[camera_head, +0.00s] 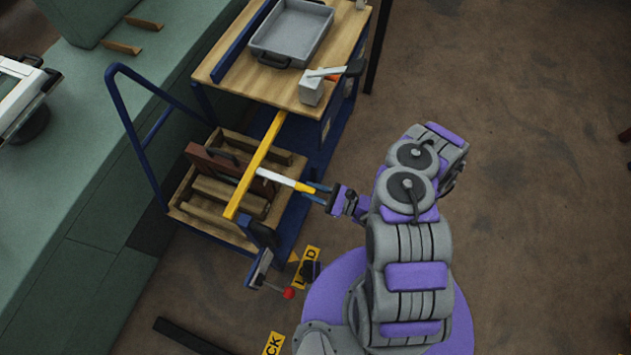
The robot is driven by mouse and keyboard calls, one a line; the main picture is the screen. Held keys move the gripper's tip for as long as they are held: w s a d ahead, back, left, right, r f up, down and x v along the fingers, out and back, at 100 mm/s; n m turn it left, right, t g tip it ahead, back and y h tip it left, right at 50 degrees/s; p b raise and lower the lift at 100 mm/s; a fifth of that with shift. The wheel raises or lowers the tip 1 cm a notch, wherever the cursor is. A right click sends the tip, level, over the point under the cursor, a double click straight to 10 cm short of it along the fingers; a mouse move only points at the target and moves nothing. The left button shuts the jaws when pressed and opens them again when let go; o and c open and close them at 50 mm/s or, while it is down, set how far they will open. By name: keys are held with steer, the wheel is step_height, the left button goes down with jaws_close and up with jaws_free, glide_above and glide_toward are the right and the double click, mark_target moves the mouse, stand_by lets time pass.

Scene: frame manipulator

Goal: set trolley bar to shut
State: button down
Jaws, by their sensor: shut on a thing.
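The trolley (232,75) has a wooden top and a blue frame. A long yellow trolley bar (252,170) slants across its open side, from the tabletop's front edge down over a wooden crate. A white handle with a yellow end (284,179) sticks out to the right from the bar. My gripper (314,190) is shut on the handle's outer end, to the right of the bar. The fingertips are small here, and the exact contact is hard to make out. Whether the bar sits in a catch at either end cannot be told.
A grey tray (291,32) and a grey block with a dark-handled tool (312,90) stand on the trolley top. A wooden crate (180,210) sits low in the trolley. A red-knobbed lever (288,293) juts out in front. A green bench (90,130) stands left; brown floor is clear at right.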

steer(key=shift+s+a, duration=0.15)
steer(key=shift+s, duration=0.25)
steer(key=c, duration=0.9)
jaws_free()
steer(key=shift+s+d, duration=0.1)
steer(key=shift+d, duration=0.4)
steer(key=p+v, duration=0.3)
steer(key=v, duration=1.3)
steer(key=shift+s+d+p, duration=0.15)
steer(key=shift+d+p, duration=0.1)
steer(key=shift+p, duration=0.1)
